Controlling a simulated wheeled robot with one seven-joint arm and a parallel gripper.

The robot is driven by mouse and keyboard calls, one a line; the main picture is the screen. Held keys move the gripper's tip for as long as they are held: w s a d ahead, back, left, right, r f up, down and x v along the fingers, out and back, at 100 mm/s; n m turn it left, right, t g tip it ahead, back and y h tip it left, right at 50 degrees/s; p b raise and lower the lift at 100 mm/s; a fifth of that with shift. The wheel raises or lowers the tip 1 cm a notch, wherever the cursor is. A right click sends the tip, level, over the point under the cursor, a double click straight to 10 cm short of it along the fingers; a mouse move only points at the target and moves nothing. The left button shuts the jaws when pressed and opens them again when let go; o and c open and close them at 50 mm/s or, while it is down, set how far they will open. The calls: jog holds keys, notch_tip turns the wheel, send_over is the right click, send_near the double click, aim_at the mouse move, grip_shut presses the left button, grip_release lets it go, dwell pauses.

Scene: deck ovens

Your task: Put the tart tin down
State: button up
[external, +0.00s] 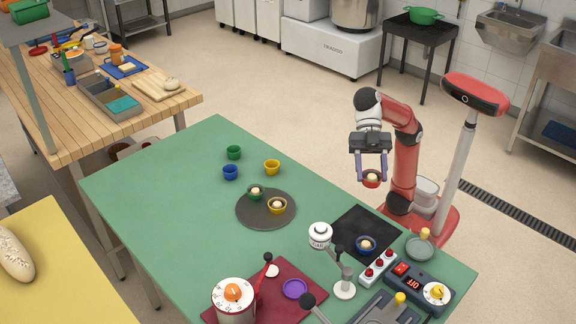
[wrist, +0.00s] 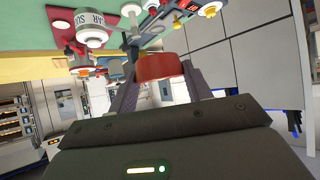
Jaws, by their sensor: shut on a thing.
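My gripper (external: 371,177) is shut on a red tart tin (external: 371,183) with a pale ball in it. It holds the tin in the air beyond the green table's right edge, over the floor side. In the wrist view the red tin (wrist: 158,66) sits between the two fingers. A green tin (external: 255,194) and a yellow tin (external: 277,207), each with a pale ball, stand on a round dark plate (external: 245,213). A blue tin (external: 366,245) with a pale filling stands on a black square mat (external: 345,230).
Empty green (external: 233,152), blue (external: 230,172) and yellow (external: 272,167) tins stand on the green table (external: 150,185). The table's left part is clear.

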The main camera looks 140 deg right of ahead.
jog(key=w+d+f+m+h+p, duration=0.1)
jog(key=w+d+f+m, duration=0.15)
jog(key=w+d, duration=0.55)
jog(key=m+t+h, duration=0.2)
jog(key=h, duration=0.1)
send_over(247, 215)
jog(key=s+d, duration=0.2)
jog(key=s, duration=0.2)
jog(key=f, duration=1.2)
jog(key=shift+a, duration=0.2)
jog(key=shift+f+b, duration=0.6)
jog(key=shift+f, duration=1.7)
jog(key=shift+f, duration=0.15)
jog(key=o, duration=0.6)
jog(key=shift+f, duration=0.1)
jog(key=shift+o, duration=0.9)
